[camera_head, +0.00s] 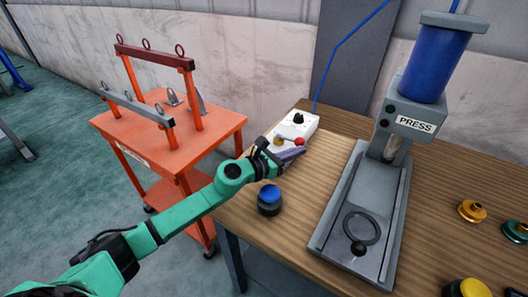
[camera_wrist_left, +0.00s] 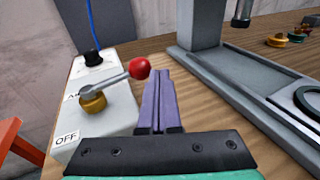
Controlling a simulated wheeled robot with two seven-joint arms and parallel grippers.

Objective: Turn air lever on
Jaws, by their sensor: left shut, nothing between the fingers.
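The air lever is a grey bar with a red ball end (camera_wrist_left: 139,68) on a brass pivot (camera_wrist_left: 93,102). It is mounted on a white box (camera_head: 302,124) on the wooden table. In the left wrist view the lever points right, towards my gripper, and an OFF label (camera_wrist_left: 66,138) shows on the near end of the box. My left gripper (camera_head: 300,152) is shut and empty, with its purple fingers (camera_wrist_left: 157,100) just to the right of the box. The red ball is by the fingertips; I cannot tell whether they touch. My right gripper is not in view.
A grey press (camera_head: 350,205) with a blue cylinder (camera_head: 433,65) stands right of my gripper. A blue-topped black knob (camera_head: 270,198) is in front of it. An orange cart (camera_head: 150,130) stands left of the wooden table (camera_head: 318,150). Brass and green parts lie at right.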

